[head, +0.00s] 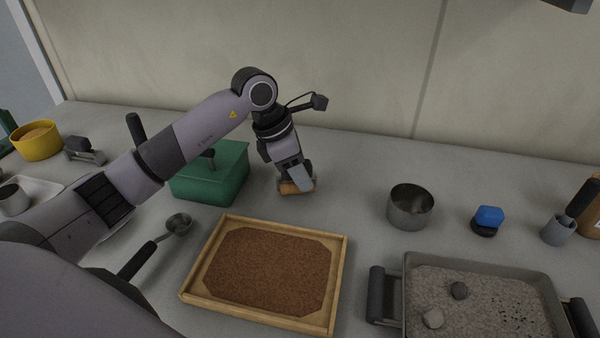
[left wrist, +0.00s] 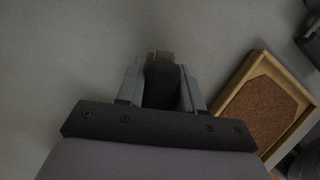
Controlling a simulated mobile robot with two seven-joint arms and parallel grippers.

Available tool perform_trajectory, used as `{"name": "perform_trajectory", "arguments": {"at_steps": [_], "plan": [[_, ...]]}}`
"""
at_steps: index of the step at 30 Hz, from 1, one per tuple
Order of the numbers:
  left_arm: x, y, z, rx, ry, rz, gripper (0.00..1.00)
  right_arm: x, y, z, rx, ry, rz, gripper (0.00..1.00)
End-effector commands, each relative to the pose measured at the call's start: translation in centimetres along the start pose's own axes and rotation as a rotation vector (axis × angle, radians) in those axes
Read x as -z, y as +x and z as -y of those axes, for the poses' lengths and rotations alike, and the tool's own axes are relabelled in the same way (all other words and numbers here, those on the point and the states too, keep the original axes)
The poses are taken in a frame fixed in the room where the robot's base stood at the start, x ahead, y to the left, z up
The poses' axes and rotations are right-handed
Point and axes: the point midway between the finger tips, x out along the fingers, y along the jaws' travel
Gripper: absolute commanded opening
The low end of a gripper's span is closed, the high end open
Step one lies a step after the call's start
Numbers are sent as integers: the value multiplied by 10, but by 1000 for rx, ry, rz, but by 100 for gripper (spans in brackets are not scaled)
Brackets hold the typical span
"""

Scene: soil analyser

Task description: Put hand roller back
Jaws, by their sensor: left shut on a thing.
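My left gripper (head: 297,176) points down over the grey worktop, right of the green box and behind the wooden tray. It is shut on the hand roller (head: 288,188), whose tan cylinder shows just below the fingers, at or close to the worktop. In the left wrist view the hand roller's dark handle (left wrist: 162,86) sits between the two grey fingers, with a bit of tan beyond it. I cannot tell whether the roller touches the worktop. My right gripper is not in view.
The wooden tray (head: 338,276) of brown soil lies in front. The green lidded box (head: 205,182) stands to the left. A metal pot (head: 410,208), a blue-topped item (head: 488,218) and a grey pan (head: 407,292) are to the right. Worktop between gripper and pot is clear.

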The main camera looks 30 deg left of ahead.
Motion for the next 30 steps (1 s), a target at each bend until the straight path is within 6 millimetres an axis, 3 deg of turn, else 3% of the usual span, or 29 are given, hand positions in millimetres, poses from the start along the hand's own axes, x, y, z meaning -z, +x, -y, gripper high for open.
{"name": "perform_trajectory", "arguments": {"at_steps": [12,13,15,25,30], "plan": [[4,10,0,-2,0,2,12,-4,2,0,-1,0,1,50],[4,9,0,-1,0,1,43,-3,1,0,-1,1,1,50],[4,9,0,-1,0,1,62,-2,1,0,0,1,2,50],[3,6,0,-1,0,1,62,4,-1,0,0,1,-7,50],[3,-13,-2,-6,-1,1,62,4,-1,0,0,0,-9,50]]}}
